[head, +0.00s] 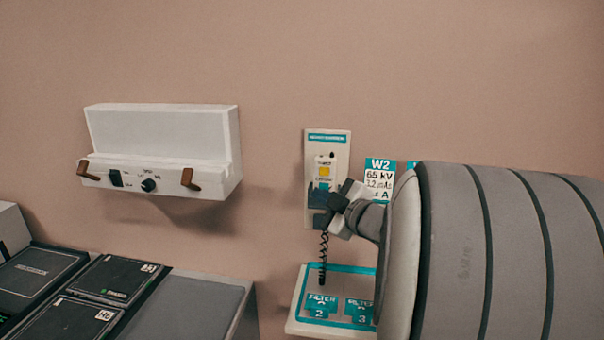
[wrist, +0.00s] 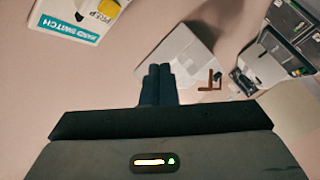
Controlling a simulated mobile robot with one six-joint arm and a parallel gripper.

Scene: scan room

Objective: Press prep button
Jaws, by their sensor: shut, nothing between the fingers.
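The hand switch (head: 325,180) is a pale handset on a wall plate in the head view, with a yellow button (head: 324,171) and a partly hidden teal part below it. The yellow button appears to be the prep button; its small label is hard to read. My gripper (head: 320,198) is at the handset's lower part, just below the yellow button, and covers some of it. In the wrist view my gripper (wrist: 157,80) is shut and empty. The hand switch plate (wrist: 80,18) is at the upper left there, with the yellow button (wrist: 107,8) cut by the top edge. I see no contact with that button.
A coiled cord (head: 323,258) hangs below the handset. A tray with teal filter cards (head: 335,300) is underneath. A white wall box with knobs (head: 160,150) is to the left. Dark cassettes (head: 115,278) lie at the lower left. The wall between box and switch is clear.

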